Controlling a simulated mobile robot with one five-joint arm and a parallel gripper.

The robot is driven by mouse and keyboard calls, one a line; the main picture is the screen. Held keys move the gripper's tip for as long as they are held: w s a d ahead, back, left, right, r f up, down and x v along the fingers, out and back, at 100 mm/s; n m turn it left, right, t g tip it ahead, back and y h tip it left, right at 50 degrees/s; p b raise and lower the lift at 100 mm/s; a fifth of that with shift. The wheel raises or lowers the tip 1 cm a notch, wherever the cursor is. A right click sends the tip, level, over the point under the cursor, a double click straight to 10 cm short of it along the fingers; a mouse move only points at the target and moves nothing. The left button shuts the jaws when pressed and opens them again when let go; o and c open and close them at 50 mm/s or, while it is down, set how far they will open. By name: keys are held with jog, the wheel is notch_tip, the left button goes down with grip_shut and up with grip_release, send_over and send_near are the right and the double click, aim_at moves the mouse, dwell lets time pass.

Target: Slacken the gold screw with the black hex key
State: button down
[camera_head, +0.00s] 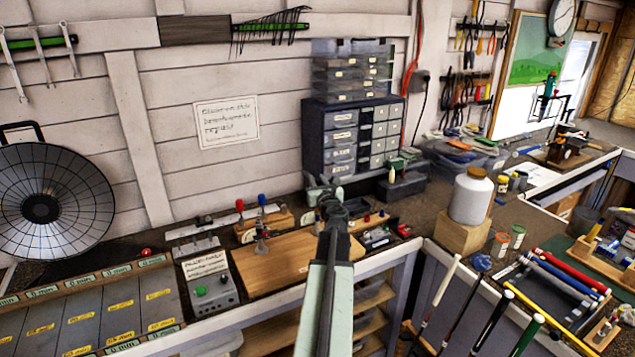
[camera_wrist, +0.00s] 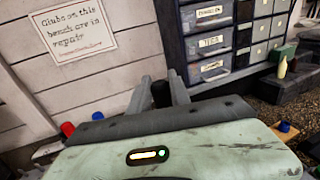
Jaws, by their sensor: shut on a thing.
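My gripper (camera_head: 325,186) is raised over the back of the bench, in front of the drawer cabinet. In the wrist view its two grey fingers (camera_wrist: 160,92) are shut on a black, round-ended thing, which looks like the handle of the black hex key (camera_wrist: 161,94). The rest of the key is hidden behind the fingers and wrist. I cannot make out the gold screw in either view.
A wooden block (camera_head: 275,224) with a red handle (camera_head: 239,205) and a blue handle (camera_head: 262,200) stands left of my arm. A wooden board (camera_head: 262,272) lies in front. The blue drawer cabinet (camera_head: 313,140) is behind. A white jar (camera_head: 470,197) stands right.

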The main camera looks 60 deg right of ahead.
jog(key=shift+f+b, duration=0.5)
jog(key=shift+f, duration=0.1)
jog(key=c, duration=1.1)
grip_release()
jog(key=v, duration=0.7)
jog(key=shift+s+a, duration=0.25)
jog(key=shift+a, duration=0.1)
